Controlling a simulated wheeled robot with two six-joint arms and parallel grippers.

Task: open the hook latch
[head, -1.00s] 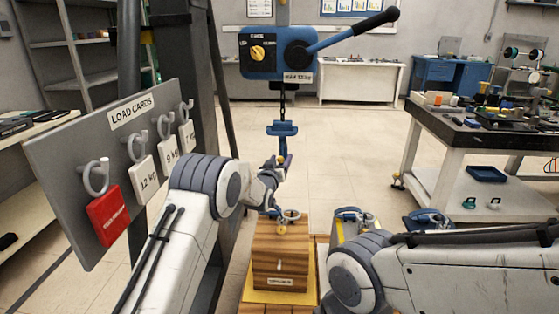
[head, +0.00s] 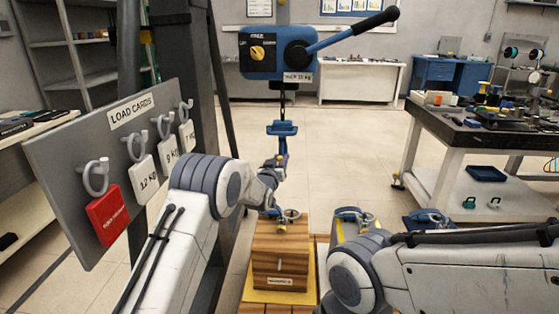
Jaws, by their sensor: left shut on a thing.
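A blue lever hoist (head: 268,55) hangs at the top middle of the head view. Its chain runs down to a blue hook block (head: 282,128). The hook and its latch hang just below the block; they are small and partly hidden by my left gripper. My left gripper (head: 281,161) is at the hook, shut on what appears to be the hook latch.
A wooden crate (head: 281,255) with a metal ring on top stands below the hook. A second load (head: 350,218) with a blue handle is beside it. A load cards board (head: 85,180) stands at left, a workbench (head: 455,130) at right.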

